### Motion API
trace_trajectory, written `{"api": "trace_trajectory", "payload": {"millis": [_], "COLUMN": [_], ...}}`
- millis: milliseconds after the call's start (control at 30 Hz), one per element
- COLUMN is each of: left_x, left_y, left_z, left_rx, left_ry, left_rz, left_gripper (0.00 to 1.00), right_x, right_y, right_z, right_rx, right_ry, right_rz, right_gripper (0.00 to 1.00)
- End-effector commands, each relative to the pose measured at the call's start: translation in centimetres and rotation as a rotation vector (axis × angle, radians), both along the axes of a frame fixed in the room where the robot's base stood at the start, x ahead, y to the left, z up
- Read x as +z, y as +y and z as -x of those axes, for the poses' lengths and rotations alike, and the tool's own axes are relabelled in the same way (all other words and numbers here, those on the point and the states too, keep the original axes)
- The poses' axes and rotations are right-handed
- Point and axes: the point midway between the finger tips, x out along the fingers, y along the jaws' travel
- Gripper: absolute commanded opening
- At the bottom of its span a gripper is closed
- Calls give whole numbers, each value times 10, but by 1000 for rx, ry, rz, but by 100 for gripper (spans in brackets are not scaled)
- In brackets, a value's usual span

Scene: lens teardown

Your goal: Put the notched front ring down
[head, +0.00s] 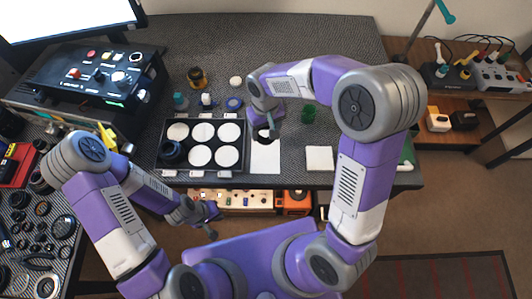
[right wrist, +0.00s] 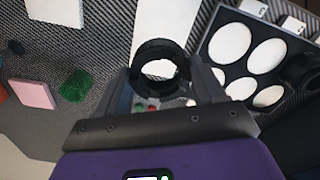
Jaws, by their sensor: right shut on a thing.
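The notched front ring (right wrist: 157,65) is a black ring between the two fingertips of my right gripper (right wrist: 163,85) in the right wrist view. The gripper is shut on it. White shows through its opening, and its notches are too dark to make out. In the head view my right gripper (head: 270,132) is over the upper part of a white sheet (head: 265,160), just right of the black tray (head: 245,172). From these views I cannot tell whether the ring touches the surface. My left gripper (head: 208,222) hangs in front of the bench edge, away from the ring; its jaws are unclear.
The tray holds several white round pads and a dark lens part (head: 172,153) at its lower left. A white square pad (head: 319,158) lies to the right. A green item (head: 308,113) stands behind it.

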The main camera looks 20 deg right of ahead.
Motion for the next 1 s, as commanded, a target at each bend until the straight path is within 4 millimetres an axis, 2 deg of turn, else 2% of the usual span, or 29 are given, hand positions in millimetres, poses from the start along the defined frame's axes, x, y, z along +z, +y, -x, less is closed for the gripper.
{"api": "trace_trajectory", "payload": {"millis": [200,433,667,1000], "left_x": [-14,-19,-33,-33], "left_y": [0,0,0,0], "left_z": [0,0,0,0], "left_rx": [-1,-1,-1,-1], "left_ry": [-1,-1,0,0], "left_rz": [0,0,0,0], "left_gripper": [0,0,0,0], "right_x": [-37,-56,-94,-97], "right_y": [1,1,1,1], "right_z": [0,0,1,0], "right_rx": [5,4,3,3], "right_ry": [3,3,4,0], "right_rz": [1,1,2,0], "right_gripper": [26,26,26,26]}}
